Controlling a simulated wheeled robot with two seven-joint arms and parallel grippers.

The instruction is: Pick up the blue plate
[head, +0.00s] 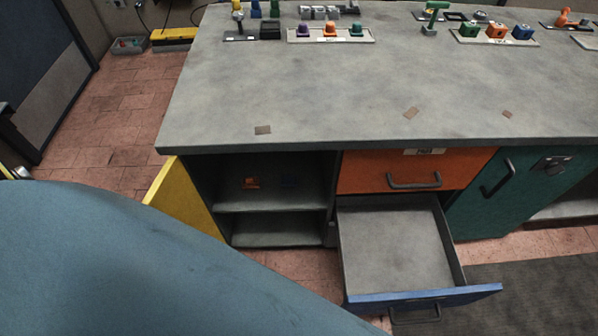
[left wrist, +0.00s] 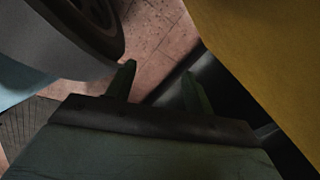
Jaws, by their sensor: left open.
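I cannot make out a blue plate for certain. In the head view, a faint dark bluish patch (head: 290,183) shows in the shadowed open cabinet (head: 270,207), beside a small orange piece (head: 251,183) above the shelf. My left gripper (left wrist: 160,82) shows in the left wrist view. Its two dark green fingers are apart with nothing between them, low over the floor beside a yellow panel (left wrist: 270,50). My left gripper is not visible in the head view, where a large blue surface covers the lower left. My right gripper is in neither view.
The yellow cabinet door (head: 185,200) stands open left of the cabinet. The blue-fronted drawer (head: 425,298) is pulled out to the right, its visible inside empty. An orange drawer (head: 370,172) above is shut. The grey worktop (head: 330,85) has coloured fixtures along its back.

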